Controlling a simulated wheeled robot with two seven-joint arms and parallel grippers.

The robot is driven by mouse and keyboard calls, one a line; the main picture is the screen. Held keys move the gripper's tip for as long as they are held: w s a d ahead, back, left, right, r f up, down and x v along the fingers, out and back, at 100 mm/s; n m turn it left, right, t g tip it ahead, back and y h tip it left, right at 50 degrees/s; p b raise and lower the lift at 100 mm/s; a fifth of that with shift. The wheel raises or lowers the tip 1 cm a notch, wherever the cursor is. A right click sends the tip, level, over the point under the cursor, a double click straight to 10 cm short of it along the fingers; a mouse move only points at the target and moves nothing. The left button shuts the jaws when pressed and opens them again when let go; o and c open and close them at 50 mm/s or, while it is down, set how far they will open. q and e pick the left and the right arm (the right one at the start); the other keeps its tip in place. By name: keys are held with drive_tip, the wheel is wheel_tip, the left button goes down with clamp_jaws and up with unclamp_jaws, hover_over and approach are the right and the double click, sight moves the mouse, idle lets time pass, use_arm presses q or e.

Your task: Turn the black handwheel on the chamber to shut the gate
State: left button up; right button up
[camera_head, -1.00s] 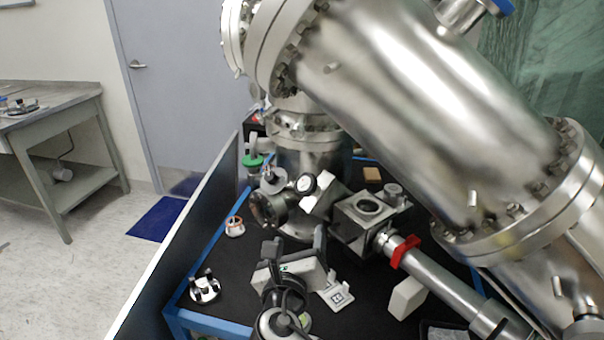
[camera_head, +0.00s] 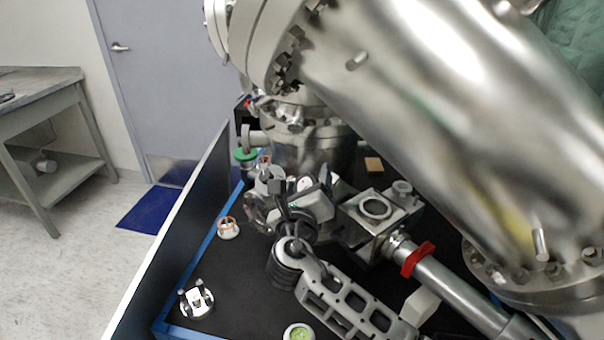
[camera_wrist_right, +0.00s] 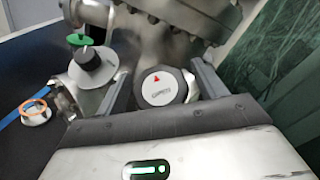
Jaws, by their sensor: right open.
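The black handwheel (camera_wrist_right: 158,88) shows in the right wrist view as a dark rim around a white face with a red triangle and small lettering. My right gripper (camera_wrist_right: 162,74) is open, with one finger on each side of the wheel. Whether the fingers touch the rim I cannot tell. In the head view my right gripper (camera_head: 300,192) is at the small fittings in front of the metal chamber (camera_head: 440,130), and it mostly hides the wheel. My left gripper is not in view.
A red clamp (camera_head: 418,259) is on the tube at right.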

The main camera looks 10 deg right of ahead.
drive_tip(key=shift+w+d, duration=0.25)
drive_tip(key=shift+w, duration=0.25)
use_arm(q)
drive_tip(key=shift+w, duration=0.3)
use_arm(e)
drive_tip(key=c, duration=1)
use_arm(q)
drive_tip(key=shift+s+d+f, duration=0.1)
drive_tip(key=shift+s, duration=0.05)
use_arm(e)
drive_tip(key=shift+o, duration=0.2)
use_arm(q)
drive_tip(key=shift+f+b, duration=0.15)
drive_tip(key=shift+b, duration=0.15)
